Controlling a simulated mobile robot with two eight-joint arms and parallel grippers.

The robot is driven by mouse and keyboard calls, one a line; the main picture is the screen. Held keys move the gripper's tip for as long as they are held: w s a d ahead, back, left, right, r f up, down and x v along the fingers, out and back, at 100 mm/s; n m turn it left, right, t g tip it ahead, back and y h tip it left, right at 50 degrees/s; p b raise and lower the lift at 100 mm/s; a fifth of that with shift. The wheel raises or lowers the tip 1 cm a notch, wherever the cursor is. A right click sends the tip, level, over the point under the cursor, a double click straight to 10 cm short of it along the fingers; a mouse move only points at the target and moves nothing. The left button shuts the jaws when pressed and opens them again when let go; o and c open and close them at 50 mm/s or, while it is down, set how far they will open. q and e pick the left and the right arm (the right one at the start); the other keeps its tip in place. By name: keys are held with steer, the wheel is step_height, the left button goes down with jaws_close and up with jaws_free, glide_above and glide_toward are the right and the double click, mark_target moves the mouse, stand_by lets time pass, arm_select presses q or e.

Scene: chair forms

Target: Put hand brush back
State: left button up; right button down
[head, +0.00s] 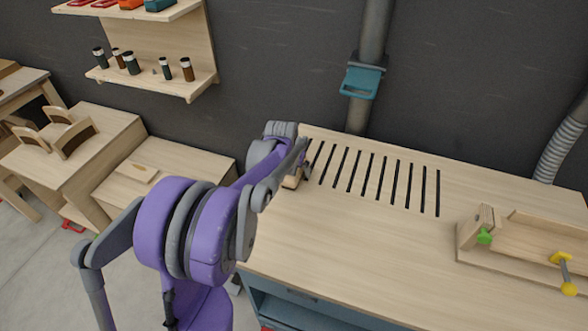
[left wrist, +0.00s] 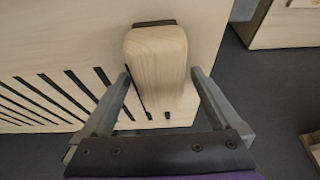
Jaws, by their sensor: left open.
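The hand brush (left wrist: 157,62) has a pale wooden body, with dark edges at its far end and along its lower side. In the left wrist view it lies between the two fingers of my left gripper (left wrist: 160,78), with a gap to each finger. In the head view only a small part of the brush (head: 291,182) shows, at the left end of the slotted workbench (head: 340,232), beside my left gripper (head: 300,160). My left gripper is open around the brush and partly hides it. My right gripper is out of view.
A row of dark slots (head: 380,180) runs along the bench's back. A wooden jig (head: 500,235) with green and yellow clamps stands at the right. A wall shelf (head: 160,82) holds small jars. Wooden chair parts (head: 75,137) stand on a table at the left. The bench's middle is clear.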

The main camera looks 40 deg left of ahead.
arm_select(q)
steer(key=shift+r, duration=0.3)
steer(key=v, duration=1.2)
steer(key=s+d+f+m, duration=0.1)
steer(key=s+d+f, duration=0.1)
steer(key=s+d, duration=0.4)
steer(key=s+d+f+m+h, duration=0.1)
steer(key=s+d+f, duration=0.2)
steer(key=s+d, duration=0.3)
steer(key=s+d+f+m+t+p, duration=0.1)
steer(key=s+d+f, duration=0.2)
steer(key=s+d, duration=0.3)
steer(key=shift+s+d+f+m, duration=0.1)
steer(key=shift+s+d+m, duration=0.05)
steer(key=shift+d, duration=0.75)
steer(key=shift+s+d+f+m, duration=0.1)
steer(key=shift+s+d+m, duration=0.05)
steer(key=shift+d, duration=0.75)
steer(key=shift+r, duration=0.1)
steer(key=shift+c, duration=0.2)
